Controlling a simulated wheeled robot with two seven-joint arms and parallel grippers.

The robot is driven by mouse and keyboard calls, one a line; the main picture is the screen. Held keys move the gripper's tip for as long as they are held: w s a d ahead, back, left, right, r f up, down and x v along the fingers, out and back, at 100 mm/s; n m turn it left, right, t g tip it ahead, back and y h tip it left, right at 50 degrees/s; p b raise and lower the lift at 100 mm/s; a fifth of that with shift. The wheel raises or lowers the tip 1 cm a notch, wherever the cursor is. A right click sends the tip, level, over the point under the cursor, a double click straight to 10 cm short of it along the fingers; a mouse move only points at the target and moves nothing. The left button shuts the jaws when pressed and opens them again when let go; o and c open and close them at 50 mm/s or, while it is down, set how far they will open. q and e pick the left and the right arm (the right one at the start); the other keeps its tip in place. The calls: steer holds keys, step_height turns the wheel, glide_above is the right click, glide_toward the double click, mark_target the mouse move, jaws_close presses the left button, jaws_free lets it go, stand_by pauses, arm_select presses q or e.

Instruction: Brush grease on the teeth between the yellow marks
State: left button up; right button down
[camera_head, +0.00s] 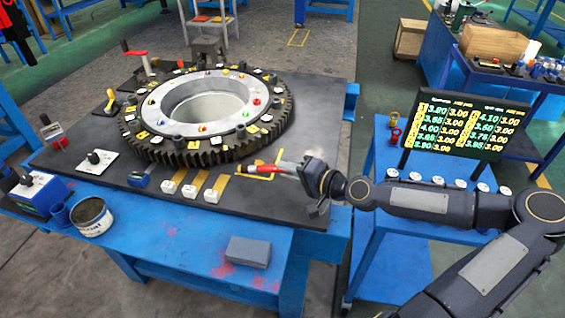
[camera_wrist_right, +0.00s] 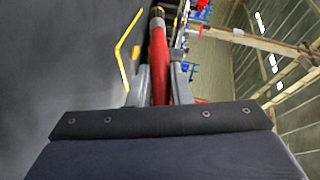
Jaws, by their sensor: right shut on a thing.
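The large dark toothed ring (camera_head: 190,155) lies flat on the dark top of a blue bench, with a pale metal hub inside it. Small yellow and white tags and coloured caps sit around its upper face. My right gripper (camera_head: 286,167) is right of the ring's front edge, shut on a red-handled brush (camera_head: 262,168). The brush points left toward the teeth, apart from them as far as I can tell. In the right wrist view the red handle (camera_wrist_right: 158,62) stands between the two grey fingers. A grease tin (camera_head: 91,216) stands at the bench's front left. My left gripper is not in view.
A yellow marked outline (camera_head: 262,177) lies on the bench top below the brush. White blocks (camera_head: 190,191) with yellow strips stand before the ring. A grey block (camera_head: 248,251) lies on the blue front shelf. A display board (camera_head: 463,125) stands on a blue cart at right.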

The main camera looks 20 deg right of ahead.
steer(key=shift+s, duration=0.3)
steer(key=shift+d, duration=0.1)
steer(key=shift+s+d+p, duration=0.2)
steer(key=shift+s+p, duration=0.05)
steer(key=shift+s, duration=0.5)
steer(key=shift+s+d+p, duration=0.15)
steer(key=shift+s+p, duration=0.1)
steer(key=shift+s, duration=0.45)
